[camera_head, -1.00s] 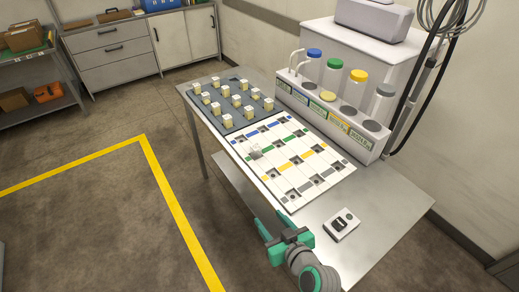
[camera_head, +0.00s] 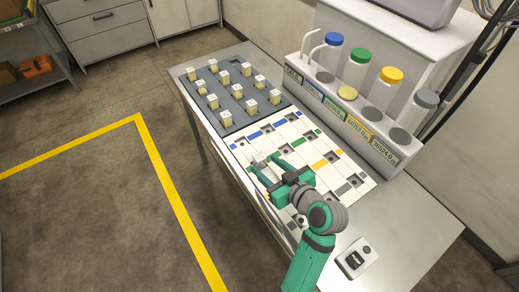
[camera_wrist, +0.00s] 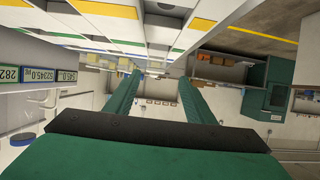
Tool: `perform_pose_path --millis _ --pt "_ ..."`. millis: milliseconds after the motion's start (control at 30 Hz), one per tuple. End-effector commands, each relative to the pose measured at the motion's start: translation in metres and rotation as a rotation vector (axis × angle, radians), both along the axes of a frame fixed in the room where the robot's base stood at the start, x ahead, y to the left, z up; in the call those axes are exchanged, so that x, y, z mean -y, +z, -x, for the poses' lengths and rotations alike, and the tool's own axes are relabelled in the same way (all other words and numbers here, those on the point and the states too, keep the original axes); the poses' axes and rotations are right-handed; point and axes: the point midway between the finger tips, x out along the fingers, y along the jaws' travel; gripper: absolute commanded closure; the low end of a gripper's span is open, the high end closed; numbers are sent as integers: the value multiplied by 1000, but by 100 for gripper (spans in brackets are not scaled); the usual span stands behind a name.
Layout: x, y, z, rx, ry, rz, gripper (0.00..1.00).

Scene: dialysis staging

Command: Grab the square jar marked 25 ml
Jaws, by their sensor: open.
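Several small square jars with pale tops (camera_head: 226,118) stand upright on a dark grey tray (camera_head: 233,128) at the far end of the table. Their markings are too small to read, so I cannot tell which is marked 25 ml. A small clear or whitish block (camera_head: 258,161) sits on the white board (camera_head: 330,195) with coloured strips. My gripper (camera_head: 265,166) is open, its green fingers over the board's left edge near that block; I cannot tell whether they touch it. In the wrist view the open fingers (camera_wrist: 158,82) show no jar clearly held between them.
A white rack (camera_head: 345,110) with labels holds bottles with blue, green, yellow and grey caps along the table's back. The steel table (camera_head: 415,225) is bare at right.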

Motion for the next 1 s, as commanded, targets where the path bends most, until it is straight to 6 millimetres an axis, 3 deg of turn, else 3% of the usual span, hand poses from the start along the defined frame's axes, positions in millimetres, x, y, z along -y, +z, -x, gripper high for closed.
perform_pose_path --millis 300,1000 --pt "-19 -16 -34 -1 -3 -1 51" --pt "-48 -39 -85 0 -1 0 51"
